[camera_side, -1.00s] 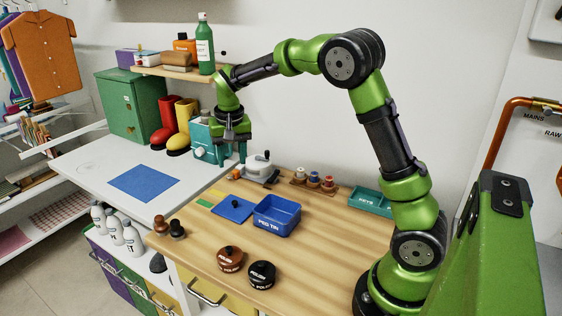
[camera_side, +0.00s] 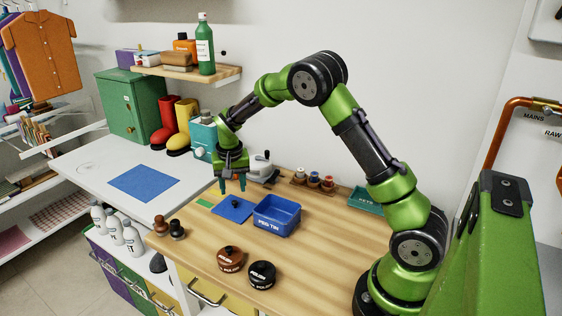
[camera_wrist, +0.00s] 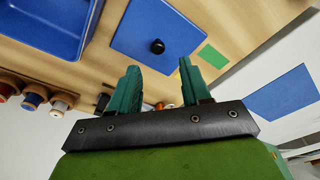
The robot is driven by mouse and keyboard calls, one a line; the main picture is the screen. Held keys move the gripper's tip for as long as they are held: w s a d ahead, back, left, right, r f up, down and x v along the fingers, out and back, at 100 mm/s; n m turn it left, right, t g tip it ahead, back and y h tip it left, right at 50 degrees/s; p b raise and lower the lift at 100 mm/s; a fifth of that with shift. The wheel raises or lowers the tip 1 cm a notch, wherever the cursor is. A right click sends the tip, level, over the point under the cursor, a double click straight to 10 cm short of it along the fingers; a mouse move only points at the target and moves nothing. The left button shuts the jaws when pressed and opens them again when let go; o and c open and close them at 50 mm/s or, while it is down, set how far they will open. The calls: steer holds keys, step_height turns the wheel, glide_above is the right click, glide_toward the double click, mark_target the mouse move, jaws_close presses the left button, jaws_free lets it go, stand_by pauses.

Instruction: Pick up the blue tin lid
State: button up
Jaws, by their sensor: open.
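The blue tin lid (camera_side: 233,209) is a flat blue square with a small black knob. It lies on the wooden bench just left of the open blue tin (camera_side: 277,216). In the wrist view the lid (camera_wrist: 140,35) shows beyond my fingertips, with its black knob in full view. My gripper (camera_side: 231,186) is open and empty, pointing down above the lid's back side. The teal fingers also show in the wrist view (camera_wrist: 158,72), spread apart and clear of the lid.
The blue tin's wall (camera_wrist: 50,25) is close beside the lid. A green card (camera_wrist: 212,56) lies at the lid's other side. A grey-white device (camera_side: 260,167) and several spools (camera_side: 313,180) stand behind. Two round polish tins (camera_side: 262,274) (camera_side: 230,259) sit in front.

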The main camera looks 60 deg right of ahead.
mark_target(234, 201)
step_height(234, 201, down, 5)
steer(key=shift+s+r, duration=0.1)
steer(key=shift+r, duration=0.05)
steer(key=shift+a, duration=0.1)
jaws_close()
